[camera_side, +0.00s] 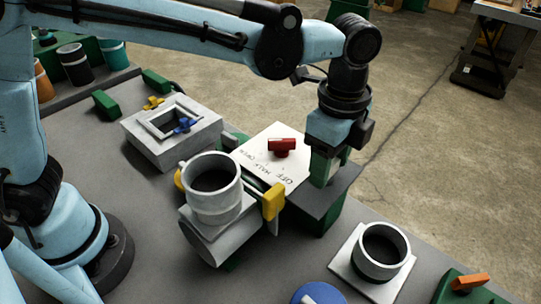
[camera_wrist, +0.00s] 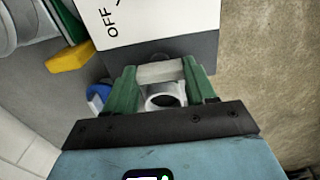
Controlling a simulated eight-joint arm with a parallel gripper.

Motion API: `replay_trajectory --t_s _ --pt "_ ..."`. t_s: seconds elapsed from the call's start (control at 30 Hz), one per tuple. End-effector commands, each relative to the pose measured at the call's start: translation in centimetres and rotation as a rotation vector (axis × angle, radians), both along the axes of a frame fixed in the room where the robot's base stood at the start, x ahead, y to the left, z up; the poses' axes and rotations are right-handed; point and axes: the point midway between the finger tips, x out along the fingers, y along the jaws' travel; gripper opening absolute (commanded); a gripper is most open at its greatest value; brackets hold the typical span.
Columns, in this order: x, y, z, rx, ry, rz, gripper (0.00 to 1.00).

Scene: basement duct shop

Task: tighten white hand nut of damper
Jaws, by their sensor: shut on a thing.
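My gripper (camera_side: 322,172) points down at the right edge of the damper's white panel (camera_side: 262,160), which is lettered OFF, HALF, OPEN. A red handle (camera_side: 282,146) sits on the panel. In the wrist view, the green fingers of my gripper (camera_wrist: 161,74) are shut on a white block-like piece, which I take as the hand nut (camera_wrist: 160,71). It sits at the dark grey plate below the panel (camera_wrist: 150,18). In the side view the fingers mostly hide the nut. How tight it is cannot be seen.
A grey duct tee (camera_side: 214,205) with a yellow clamp (camera_side: 273,202) stands left of my gripper. A white flanged collar (camera_side: 383,252) and a blue round piece (camera_side: 318,293) lie in front. A square duct box (camera_side: 172,143) is behind left.

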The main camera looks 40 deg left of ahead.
Motion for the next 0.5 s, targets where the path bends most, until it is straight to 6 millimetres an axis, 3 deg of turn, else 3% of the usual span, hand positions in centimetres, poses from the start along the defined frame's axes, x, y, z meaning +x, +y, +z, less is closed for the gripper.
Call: replay_trajectory --t_s 0.47,0.5 --pt "-0.01 0.03 0.06 0.001 0.0 -0.015 0.25" --pt "-0.01 0.03 0.06 0.001 0.0 -0.015 0.6"
